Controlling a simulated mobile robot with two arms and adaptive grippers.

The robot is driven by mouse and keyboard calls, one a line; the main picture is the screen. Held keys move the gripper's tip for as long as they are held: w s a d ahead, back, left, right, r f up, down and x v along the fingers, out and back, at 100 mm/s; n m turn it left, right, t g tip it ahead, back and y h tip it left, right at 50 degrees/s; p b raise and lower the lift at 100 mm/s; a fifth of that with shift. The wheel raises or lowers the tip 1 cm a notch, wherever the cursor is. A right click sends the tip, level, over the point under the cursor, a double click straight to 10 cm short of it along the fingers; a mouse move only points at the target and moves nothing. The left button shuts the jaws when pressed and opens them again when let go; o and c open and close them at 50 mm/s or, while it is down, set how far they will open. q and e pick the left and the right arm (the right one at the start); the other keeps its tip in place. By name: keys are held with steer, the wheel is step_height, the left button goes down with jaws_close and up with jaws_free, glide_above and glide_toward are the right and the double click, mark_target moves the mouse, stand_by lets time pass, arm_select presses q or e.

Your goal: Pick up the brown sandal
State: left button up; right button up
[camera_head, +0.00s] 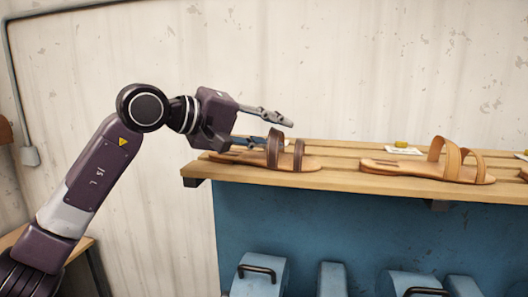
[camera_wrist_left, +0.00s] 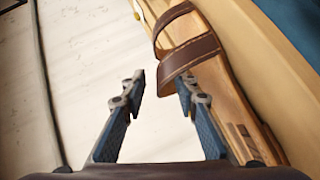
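The brown sandal (camera_head: 276,155) lies on the slatted wooden shelf (camera_head: 345,178) near its left end. It has two dark brown straps and a tan sole, and its strap end points right. In the left wrist view the brown sandal (camera_wrist_left: 186,55) runs along the right side, partly behind one finger. My left gripper (camera_head: 288,131) is open and empty at the sandal. I cannot tell whether the lower finger touches the sandal. My right gripper is not in view.
A tan sandal (camera_head: 420,168) lies farther right on the shelf, with small labels (camera_head: 402,150) behind it. Part of another sandal shows at the right edge. A blue cabinet (camera_head: 350,220) with handled boxes is below. A plain wall stands behind; the space above the shelf is free.

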arm_select(q)
steer(key=shift+s+a, duration=0.1)
steer(key=shift+a, duration=0.15)
steer(key=shift+c, duration=0.5)
steer(key=c, duration=0.5)
steer(key=shift+d, duration=0.1)
jaws_close()
steer(key=shift+r, duration=0.1)
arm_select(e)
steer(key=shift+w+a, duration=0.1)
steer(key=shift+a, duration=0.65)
arm_select(q)
steer(key=shift+r, duration=0.1)
steer(key=shift+r, duration=0.2)
step_height(320, 180, up, 9)
steer(key=shift+r+b, duration=0.2)
steer(key=shift+b, duration=0.4)
step_height(320, 180, up, 10)
steer(key=p, duration=0.1)
steer(key=shift+p, duration=0.3)
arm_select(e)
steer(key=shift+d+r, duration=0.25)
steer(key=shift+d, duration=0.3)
